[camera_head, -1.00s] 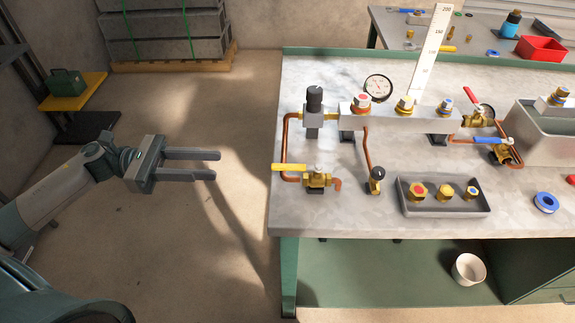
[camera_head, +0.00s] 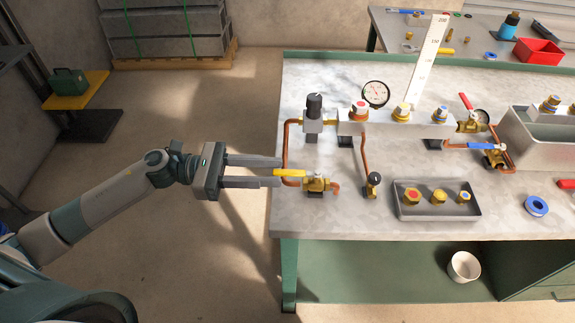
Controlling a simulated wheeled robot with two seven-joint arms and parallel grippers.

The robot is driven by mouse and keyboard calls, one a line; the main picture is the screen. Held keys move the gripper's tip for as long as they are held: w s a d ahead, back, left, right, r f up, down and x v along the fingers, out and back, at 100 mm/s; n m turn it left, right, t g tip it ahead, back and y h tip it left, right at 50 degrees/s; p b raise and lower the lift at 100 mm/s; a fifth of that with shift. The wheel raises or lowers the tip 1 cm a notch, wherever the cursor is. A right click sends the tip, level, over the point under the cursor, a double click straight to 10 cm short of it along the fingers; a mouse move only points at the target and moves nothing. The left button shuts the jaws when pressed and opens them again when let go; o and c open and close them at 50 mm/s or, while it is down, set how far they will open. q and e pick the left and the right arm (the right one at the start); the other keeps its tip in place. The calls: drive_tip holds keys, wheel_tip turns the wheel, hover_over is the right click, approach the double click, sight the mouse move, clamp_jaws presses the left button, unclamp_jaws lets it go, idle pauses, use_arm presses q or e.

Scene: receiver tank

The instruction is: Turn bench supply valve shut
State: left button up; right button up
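A brass valve (camera_head: 316,184) with a yellow lever (camera_head: 289,173) sits at the left front of the bench, on a copper pipe. The lever points left, in line with the valve body's run. My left gripper (camera_head: 281,171) is open and empty, with its two fingers pointing right. Its fingertips reach the bench's left edge, at the free end of the yellow lever. The lower fingertip appears very close to the lever; I cannot tell whether they touch. My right gripper is not in view. No label naming the bench supply valve is legible.
A copper pipe (camera_head: 286,145) rises behind the lever to a black-knobbed regulator (camera_head: 314,108). A grey tray (camera_head: 465,208) of fittings lies right. Red-lever (camera_head: 467,103) and blue-lever (camera_head: 472,147) valves stand farther right.

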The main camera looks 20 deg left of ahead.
sight(306, 173)
use_arm(q)
drive_tip(key=shift+p+x, duration=0.65)
drive_tip(key=shift+x, duration=1.65)
drive_tip(key=shift+c, duration=0.6)
clamp_jaws()
